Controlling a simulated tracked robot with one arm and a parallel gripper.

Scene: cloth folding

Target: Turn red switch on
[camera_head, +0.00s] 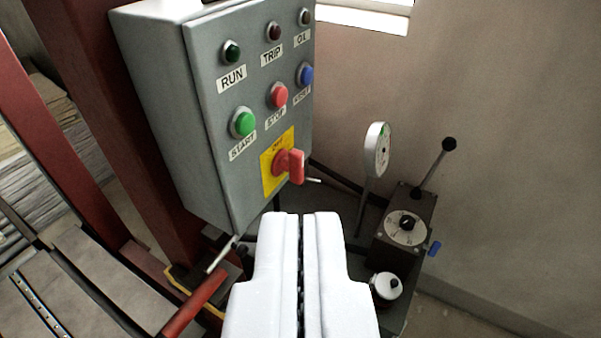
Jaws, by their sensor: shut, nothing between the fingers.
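The red switch (289,165) is a rotary handle on a yellow plate (269,178), low on the front of a grey control box (217,179). The lettering on the plate is too small to read surely. My gripper (307,217) is white and shut, with nothing between its fingers. In the picture its tips are below the switch and apart from it.
Above the switch are a green START button (243,123), a red STOP button (278,95) and a blue button (305,74). A round gauge (377,150) and a box with a black-knobbed lever (437,165) stand at right. A red post (120,110) is at left.

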